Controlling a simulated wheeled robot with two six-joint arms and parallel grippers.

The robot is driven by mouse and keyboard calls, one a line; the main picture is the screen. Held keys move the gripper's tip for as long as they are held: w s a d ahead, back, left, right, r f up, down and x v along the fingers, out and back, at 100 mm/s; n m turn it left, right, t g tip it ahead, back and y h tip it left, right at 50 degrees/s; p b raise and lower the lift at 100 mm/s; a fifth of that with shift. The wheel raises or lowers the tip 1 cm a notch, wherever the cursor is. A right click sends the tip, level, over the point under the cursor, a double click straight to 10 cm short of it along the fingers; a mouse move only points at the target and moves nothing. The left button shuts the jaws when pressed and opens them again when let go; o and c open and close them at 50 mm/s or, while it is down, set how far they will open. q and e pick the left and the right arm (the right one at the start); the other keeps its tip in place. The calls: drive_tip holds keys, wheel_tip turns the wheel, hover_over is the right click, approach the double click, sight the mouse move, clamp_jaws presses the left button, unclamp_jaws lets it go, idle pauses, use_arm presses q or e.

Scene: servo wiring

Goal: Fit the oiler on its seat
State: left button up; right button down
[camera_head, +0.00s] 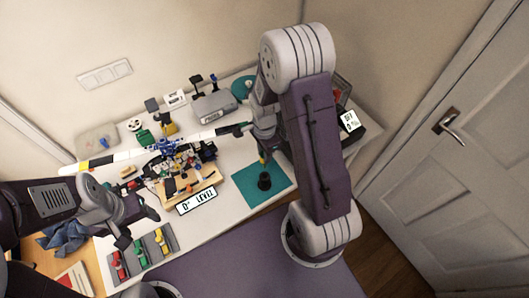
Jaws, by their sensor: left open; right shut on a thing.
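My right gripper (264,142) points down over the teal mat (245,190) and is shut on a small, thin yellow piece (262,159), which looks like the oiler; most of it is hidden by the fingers. Just below it a black round holder (264,182), apparently the seat, stands on the mat. I cannot tell whether the yellow piece touches the holder. My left gripper (132,232) is open and empty at the left, above the front of the white table.
A model with a long white rotor (120,157) stands mid-table behind a "LEVEL" sign (196,201). A grey tray (171,233) with red, green and yellow pieces lies front left. A blue cloth (65,238) lies far left. A grey case (214,106) stands at the back.

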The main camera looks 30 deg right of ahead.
drive_tip(key=shift+s+a+f+b, duration=0.1)
drive_tip(key=shift+s+f+b, duration=0.05)
drive_tip(key=shift+f+b, duration=0.45)
wheel_tip(320, 180, down, 4)
drive_tip(key=b, duration=0.3)
drive_tip(key=shift+f, duration=0.4)
idle(0.8)
drive_tip(key=shift+f+b, duration=1.9)
drive_tip(key=shift+f, duration=0.6)
idle(0.4)
drive_tip(key=c, duration=1.1)
unclamp_jaws()
